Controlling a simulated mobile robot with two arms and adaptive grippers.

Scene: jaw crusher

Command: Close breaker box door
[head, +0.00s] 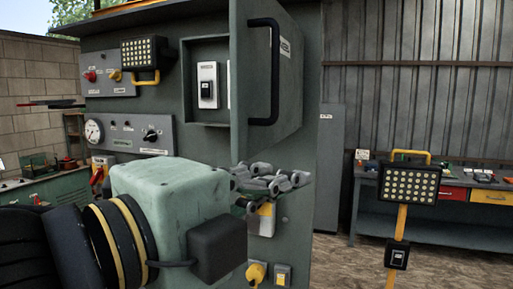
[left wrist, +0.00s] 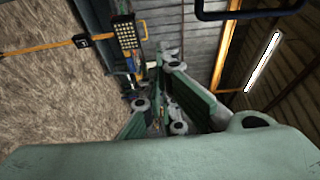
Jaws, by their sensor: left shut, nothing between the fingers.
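The breaker box door (head: 252,75) is a grey panel standing open, swung out from the cabinet front. A black bar handle (head: 275,70) runs down its face. The open breaker box (head: 185,75) shows a white-plated black switch (head: 207,86) inside, left of the door. My left gripper (head: 283,183) is shut and empty, just below the door's lower edge and in front of the cabinet. Whether it touches the door cannot be told. In the left wrist view the fingers (left wrist: 168,98) are close together, and a black bar, seemingly the handle (left wrist: 245,14), crosses the top. My right gripper is not in view.
Gauges and knobs (head: 125,135) sit on the cabinet left of the box. A lamp on a yellow post (head: 409,183) stands at right, before a workbench (head: 435,212) with red and yellow drawers. Open floor (head: 345,265) lies between cabinet and lamp.

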